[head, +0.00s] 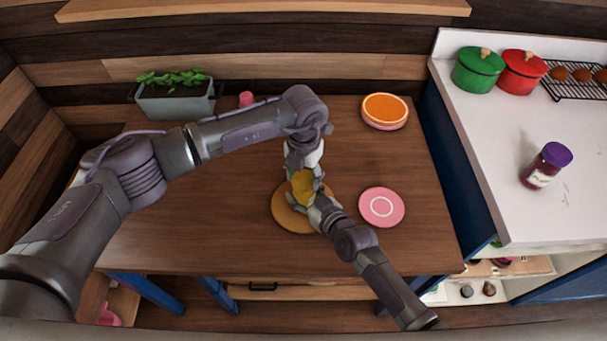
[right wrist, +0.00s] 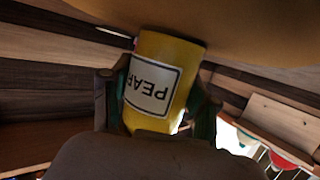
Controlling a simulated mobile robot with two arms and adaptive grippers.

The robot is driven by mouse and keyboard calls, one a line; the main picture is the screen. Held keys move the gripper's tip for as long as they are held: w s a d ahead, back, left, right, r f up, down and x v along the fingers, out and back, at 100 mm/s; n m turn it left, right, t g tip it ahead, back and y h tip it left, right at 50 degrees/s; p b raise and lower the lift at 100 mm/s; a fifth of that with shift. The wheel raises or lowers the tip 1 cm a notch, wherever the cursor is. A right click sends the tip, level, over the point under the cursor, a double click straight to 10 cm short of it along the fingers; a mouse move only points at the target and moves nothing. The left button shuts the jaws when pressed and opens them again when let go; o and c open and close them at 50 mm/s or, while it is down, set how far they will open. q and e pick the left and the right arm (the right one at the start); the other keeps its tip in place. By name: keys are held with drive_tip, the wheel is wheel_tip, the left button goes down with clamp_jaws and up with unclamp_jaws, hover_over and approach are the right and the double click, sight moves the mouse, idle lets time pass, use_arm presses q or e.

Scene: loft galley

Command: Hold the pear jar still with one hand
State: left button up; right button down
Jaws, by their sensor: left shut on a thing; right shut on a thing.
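The yellow pear jar (head: 302,188) stands on a round wooden board (head: 285,221) on the table. In the right wrist view the jar (right wrist: 167,75) shows upside down, with its white PEAR label facing that camera. My left gripper (head: 303,176) comes down from above and is shut at the top of the jar, hiding that end; I cannot make out a lid. My right gripper (head: 314,203) reaches in from the lower right and is shut on the jar's side; its fingers flank the jar in the right wrist view (right wrist: 160,110).
A pink plate (head: 382,207) lies right of the board, and an orange-topped round stack (head: 384,109) sits behind it. A planter (head: 174,101) stands at the back left. The white counter (head: 480,150) at right holds a purple-lidded jar (head: 546,166), a green pot (head: 477,72) and a red pot (head: 521,75).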

sight(303, 179)
use_arm(q)
drive_tip(key=shift+r, duration=0.25)
drive_tip(key=shift+r, duration=0.9)
drive_tip(key=shift+r, duration=2)
use_arm(e)
drive_tip(key=shift+c, duration=1.1)
unclamp_jaws()
drive_tip(key=v, duration=1.2)
